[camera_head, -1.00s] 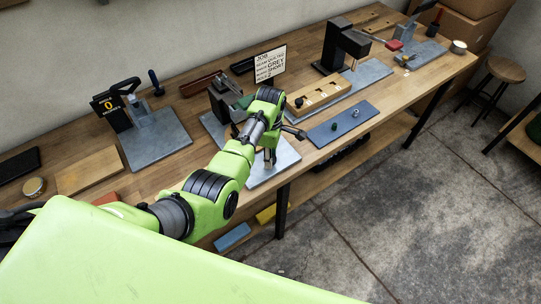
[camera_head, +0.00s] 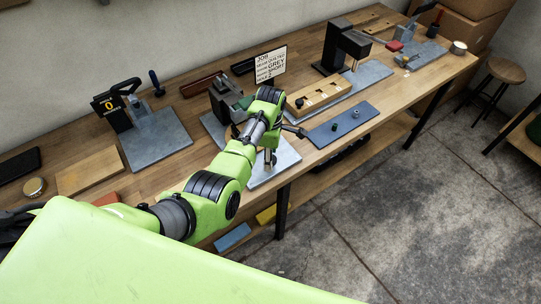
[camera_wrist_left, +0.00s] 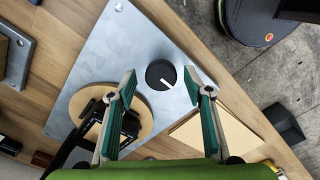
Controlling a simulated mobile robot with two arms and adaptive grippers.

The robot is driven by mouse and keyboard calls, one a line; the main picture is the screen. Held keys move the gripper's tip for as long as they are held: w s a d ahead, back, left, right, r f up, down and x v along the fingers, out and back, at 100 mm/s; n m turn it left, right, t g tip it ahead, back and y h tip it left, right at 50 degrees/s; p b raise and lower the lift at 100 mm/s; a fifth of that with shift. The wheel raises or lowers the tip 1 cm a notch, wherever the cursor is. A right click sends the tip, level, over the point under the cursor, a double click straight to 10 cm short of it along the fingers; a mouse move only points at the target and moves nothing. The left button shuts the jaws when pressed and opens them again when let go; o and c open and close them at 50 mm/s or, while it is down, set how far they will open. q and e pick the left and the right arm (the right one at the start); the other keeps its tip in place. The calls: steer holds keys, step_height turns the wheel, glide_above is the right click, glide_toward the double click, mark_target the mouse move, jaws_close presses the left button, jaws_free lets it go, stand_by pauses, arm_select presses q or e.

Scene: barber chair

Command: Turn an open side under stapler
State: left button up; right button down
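My left gripper (camera_wrist_left: 160,71) is open, its two teal-lined fingers apart. In the left wrist view a black round knob (camera_wrist_left: 161,76) with a white mark lies between the fingertips, with a gap visible on each side. The knob is on a grey metal plate (camera_wrist_left: 112,45). A round wooden disc (camera_wrist_left: 142,101) with a dark device over it is partly hidden by the left finger. In the head view my left gripper (camera_head: 272,143) is over a metal plate (camera_head: 284,164), beside a dark upright device (camera_head: 222,101). I cannot tell which device is the stapler. My right gripper is not in view.
A job sign (camera_head: 270,64) stands behind. A counter reading 0 (camera_head: 108,103) stands by another metal plate (camera_head: 158,142) to the left. A wooden block with holes (camera_head: 318,96) and a blue-grey plate (camera_head: 343,124) are to the right.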

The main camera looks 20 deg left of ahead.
arm_select(q)
step_height(320, 180, up, 12)
stand_by(0.6)
stand_by(0.4)
